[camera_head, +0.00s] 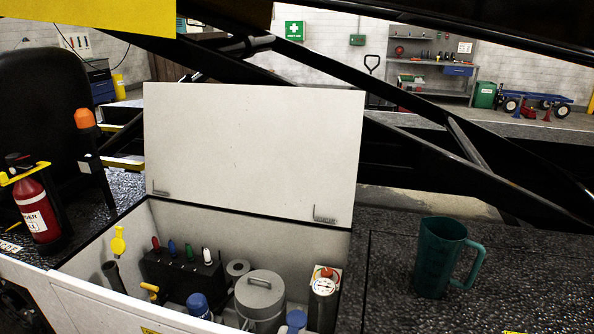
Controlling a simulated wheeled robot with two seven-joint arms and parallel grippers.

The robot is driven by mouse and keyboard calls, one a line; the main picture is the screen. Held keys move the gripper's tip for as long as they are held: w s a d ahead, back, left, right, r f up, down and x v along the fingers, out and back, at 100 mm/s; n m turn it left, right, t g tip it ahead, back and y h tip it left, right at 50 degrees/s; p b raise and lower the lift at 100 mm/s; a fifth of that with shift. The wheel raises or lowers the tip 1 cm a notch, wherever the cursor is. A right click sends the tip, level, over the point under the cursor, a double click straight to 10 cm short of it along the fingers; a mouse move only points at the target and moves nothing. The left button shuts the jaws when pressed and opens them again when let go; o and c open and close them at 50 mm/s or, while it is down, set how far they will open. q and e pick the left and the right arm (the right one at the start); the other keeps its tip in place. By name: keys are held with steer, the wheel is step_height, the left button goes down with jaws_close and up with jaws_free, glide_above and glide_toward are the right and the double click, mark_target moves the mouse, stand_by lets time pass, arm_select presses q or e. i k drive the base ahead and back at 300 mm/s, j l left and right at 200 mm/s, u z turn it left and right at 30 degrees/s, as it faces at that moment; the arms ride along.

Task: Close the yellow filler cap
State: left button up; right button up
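A yellow cap (118,243) stands upright near the left inside wall of the open compartment. Just below it is a dark, round pipe (111,273), which looks like the filler neck; the cap is above its mouth, not over it. I cannot make out a hinge between them. A smaller yellow handle (150,288) sits to the right of the pipe. Neither of my grippers is in view.
The white compartment lid (253,150) stands raised behind. A green jug (437,262) stands right; a red extinguisher (35,210) stands left.

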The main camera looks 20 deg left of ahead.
mark_target(118, 246)
steer(key=i+l+u, duration=0.2)
steer(key=i+l, duration=0.15)
steer(key=l+u, duration=0.1)
steer(key=u, duration=1.75)
steer(key=i+j, duration=0.1)
